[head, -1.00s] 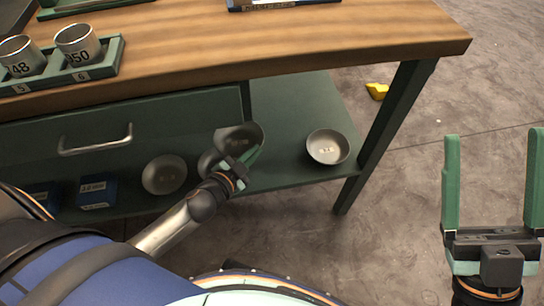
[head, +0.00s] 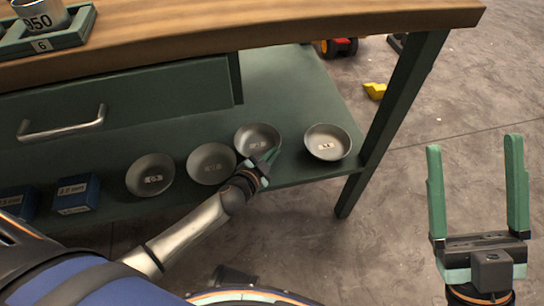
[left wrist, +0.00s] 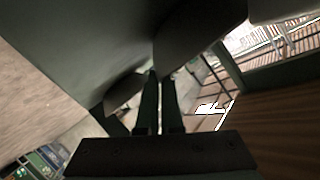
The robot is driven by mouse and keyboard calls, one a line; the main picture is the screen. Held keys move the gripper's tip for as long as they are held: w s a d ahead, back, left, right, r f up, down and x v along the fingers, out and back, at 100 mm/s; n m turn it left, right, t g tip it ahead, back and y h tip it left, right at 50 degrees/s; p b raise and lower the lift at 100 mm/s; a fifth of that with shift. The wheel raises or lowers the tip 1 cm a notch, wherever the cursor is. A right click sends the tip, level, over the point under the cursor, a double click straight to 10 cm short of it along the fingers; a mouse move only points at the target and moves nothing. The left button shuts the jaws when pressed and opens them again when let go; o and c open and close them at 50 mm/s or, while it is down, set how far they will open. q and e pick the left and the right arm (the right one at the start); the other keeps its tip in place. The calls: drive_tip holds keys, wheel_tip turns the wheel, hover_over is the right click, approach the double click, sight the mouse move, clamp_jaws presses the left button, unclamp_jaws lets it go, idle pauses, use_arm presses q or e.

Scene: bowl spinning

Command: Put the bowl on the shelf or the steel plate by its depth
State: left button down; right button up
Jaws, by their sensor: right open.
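A grey metal bowl (head: 257,138) with a small label inside is on or just above the green lower shelf (head: 287,85), third from the left in a row of similar bowls. My left gripper (head: 268,158) is at its near right rim, with its fingers close together and seemingly pinching the rim. In the left wrist view the left gripper's fingers (left wrist: 160,100) meet the dark bowl (left wrist: 200,35), whose contact line is hard to see. My right gripper (head: 477,190) is open and empty over the floor at the right. No steel plate is identifiable.
Other bowls stand on the shelf: one at the far left (head: 150,175), one beside the held bowl (head: 211,163), one at the right (head: 328,143). Blue boxes (head: 76,195) are further left. The table leg (head: 395,120) bounds the shelf at the right.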

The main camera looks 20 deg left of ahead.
use_arm(q)
drive_tip(key=shift+r, duration=0.1)
drive_tip(key=c, duration=1.1)
unclamp_jaws()
